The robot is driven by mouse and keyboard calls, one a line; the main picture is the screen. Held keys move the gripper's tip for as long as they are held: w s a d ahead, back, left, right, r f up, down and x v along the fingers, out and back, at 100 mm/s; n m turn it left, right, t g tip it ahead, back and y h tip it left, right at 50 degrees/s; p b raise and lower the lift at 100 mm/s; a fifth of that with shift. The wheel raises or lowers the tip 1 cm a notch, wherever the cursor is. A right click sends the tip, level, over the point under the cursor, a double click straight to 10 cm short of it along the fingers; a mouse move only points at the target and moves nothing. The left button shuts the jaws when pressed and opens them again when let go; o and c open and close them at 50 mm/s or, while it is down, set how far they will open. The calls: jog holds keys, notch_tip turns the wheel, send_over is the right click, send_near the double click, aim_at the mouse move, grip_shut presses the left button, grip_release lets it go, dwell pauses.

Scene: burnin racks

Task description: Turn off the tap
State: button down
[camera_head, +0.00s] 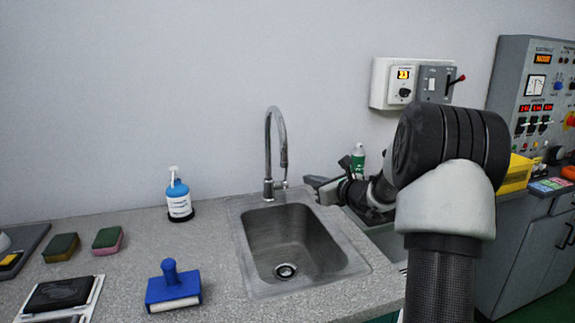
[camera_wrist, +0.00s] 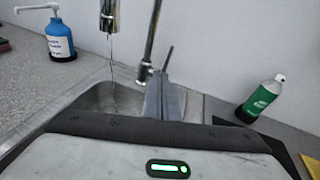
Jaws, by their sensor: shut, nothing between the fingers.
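The tap (camera_head: 268,150) is a tall metal gooseneck at the back rim of the sink. Its spout (camera_wrist: 107,14) shows at the top of the wrist view, with a thin streak below it that looks like running water. A slim lever (camera_wrist: 168,57) stands tilted at the tap's base. My gripper (camera_head: 314,184) is just right of the tap's base, pointing toward it. In the wrist view my gripper (camera_wrist: 163,84) is shut and empty, its fingertips close to the lever. I cannot tell whether they touch it.
The metal sink (camera_head: 245,245) is set in a grey speckled counter (camera_head: 215,262). A blue pump bottle (camera_head: 178,190) stands left of the tap. A green and white bottle (camera_wrist: 262,98) stands to the right. A blue brush (camera_head: 172,285) and sponges lie at the left.

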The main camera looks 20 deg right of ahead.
jog(key=w+a+f+m, duration=0.1)
jog(key=w, duration=1.3)
jog(key=shift+f+m+t+h, duration=0.2)
jog(key=shift+m+t+h, duration=0.1)
jog(key=shift+w, duration=0.15)
